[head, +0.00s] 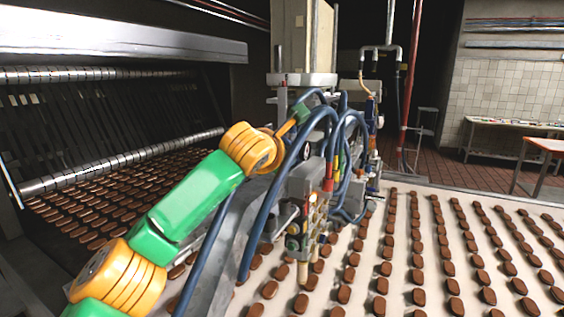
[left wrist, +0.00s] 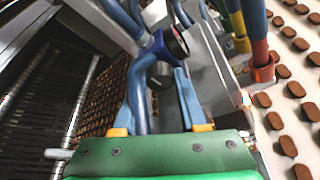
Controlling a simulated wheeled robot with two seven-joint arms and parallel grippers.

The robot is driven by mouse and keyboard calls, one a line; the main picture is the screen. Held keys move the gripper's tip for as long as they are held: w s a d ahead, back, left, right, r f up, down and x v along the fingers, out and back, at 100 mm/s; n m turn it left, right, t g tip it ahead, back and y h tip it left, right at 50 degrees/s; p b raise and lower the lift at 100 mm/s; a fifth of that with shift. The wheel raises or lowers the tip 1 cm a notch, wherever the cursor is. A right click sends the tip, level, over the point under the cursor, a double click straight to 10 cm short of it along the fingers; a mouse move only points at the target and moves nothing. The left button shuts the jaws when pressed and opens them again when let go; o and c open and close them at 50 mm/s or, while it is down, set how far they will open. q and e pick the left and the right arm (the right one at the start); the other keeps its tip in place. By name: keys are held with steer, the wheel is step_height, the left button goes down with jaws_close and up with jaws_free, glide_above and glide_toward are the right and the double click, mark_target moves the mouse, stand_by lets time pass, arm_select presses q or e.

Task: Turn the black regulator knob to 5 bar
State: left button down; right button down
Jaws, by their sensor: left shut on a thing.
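The black regulator knob (left wrist: 160,74) shows in the left wrist view, below a round gauge (left wrist: 177,41) with a dark rim. My left gripper (left wrist: 159,88) has its blue fingers on either side of the knob and is shut on it. The gauge's needle and scale are too small and oblique to read. In the head view my green and orange left arm reaches to the machine from the lower left, and its gripper (head: 301,114) is partly hidden among blue hoses. The knob cannot be made out there. My right gripper is in neither view.
Thick blue hoses (head: 265,205) loop close around my left wrist. A row of nozzles with red and yellow fittings (head: 329,172) stands just right. Biscuits in rows cover the pale conveyor (head: 430,205). A roller machine (head: 120,160) is at left.

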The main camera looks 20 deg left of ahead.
arm_select(q)
steer(key=c, duration=0.5)
jaws_free()
steer(key=shift+c, duration=0.2)
steer(key=shift+o, duration=0.5)
steer(key=shift+s+r, duration=0.1)
steer(key=shift+s, duration=0.05)
